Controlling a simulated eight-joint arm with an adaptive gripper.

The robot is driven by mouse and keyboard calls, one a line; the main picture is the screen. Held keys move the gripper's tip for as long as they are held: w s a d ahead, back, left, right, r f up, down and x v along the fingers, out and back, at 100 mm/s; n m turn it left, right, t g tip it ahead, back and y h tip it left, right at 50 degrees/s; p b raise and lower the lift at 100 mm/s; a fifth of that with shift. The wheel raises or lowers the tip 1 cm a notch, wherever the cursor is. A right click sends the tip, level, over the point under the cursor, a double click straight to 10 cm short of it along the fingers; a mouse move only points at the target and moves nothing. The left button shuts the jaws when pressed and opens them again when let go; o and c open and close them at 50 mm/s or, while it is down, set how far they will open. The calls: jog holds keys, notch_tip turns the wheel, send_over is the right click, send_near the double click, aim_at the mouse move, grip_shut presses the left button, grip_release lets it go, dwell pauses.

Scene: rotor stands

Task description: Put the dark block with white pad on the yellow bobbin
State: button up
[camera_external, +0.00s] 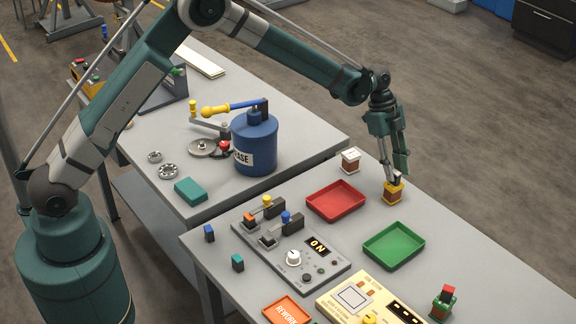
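The yellow bobbin (393,194), with a brown winding, stands on the front table to the right of the red tray. A small dark block with a pale patch (397,179) shows right at the top of the yellow bobbin, between my fingertips. It looks like the dark block with white pad, but it is small and partly hidden by the fingers. My gripper (398,173) points down just above the yellow bobbin. I cannot tell whether its fingers press on the block, or whether the block touches the bobbin.
A white bobbin (350,161) stands to the left, and a green bobbin (444,303) with a red-topped block stands front right. A red tray (335,202) and a green tray (394,246) lie nearby. Blue (209,233) and teal (237,263) blocks stand left of a control panel (291,255).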

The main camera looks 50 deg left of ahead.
jog(key=v, duration=1)
jog(key=shift+a+r, duration=0.2)
jog(key=shift+r, duration=0.15)
jog(key=s+a+r+n+t+y, duration=0.1)
jog(key=s+a+r+n, duration=0.2)
jog(key=s+a+r, duration=0.35)
jog(key=s+a+r+n+t, duration=0.1)
jog(key=s+a+r+n, duration=0.2)
jog(key=s+r, duration=0.65)
jog(key=s+a+r+n+t+y, duration=0.1)
jog(key=s+a+r+n+t, duration=0.15)
jog(key=s+a+r, duration=0.55)
jog(key=s+a+f+n+t, duration=0.1)
jog(key=s+a+f+n, duration=0.1)
jog(key=s, duration=0.8)
jog(key=s+a+f+n+y, duration=0.1)
jog(key=s+a+f+n, duration=0.1)
jog(key=s, duration=0.8)
jog(key=s+a+f+n+t+y, duration=0.1)
jog(key=s+a+f+n, duration=0.2)
jog(key=s, duration=0.7)
jog(key=shift+s+a+n+t, duration=0.35)
jog(key=shift+a+n, duration=0.1)
jog(key=shift+n, duration=0.8)
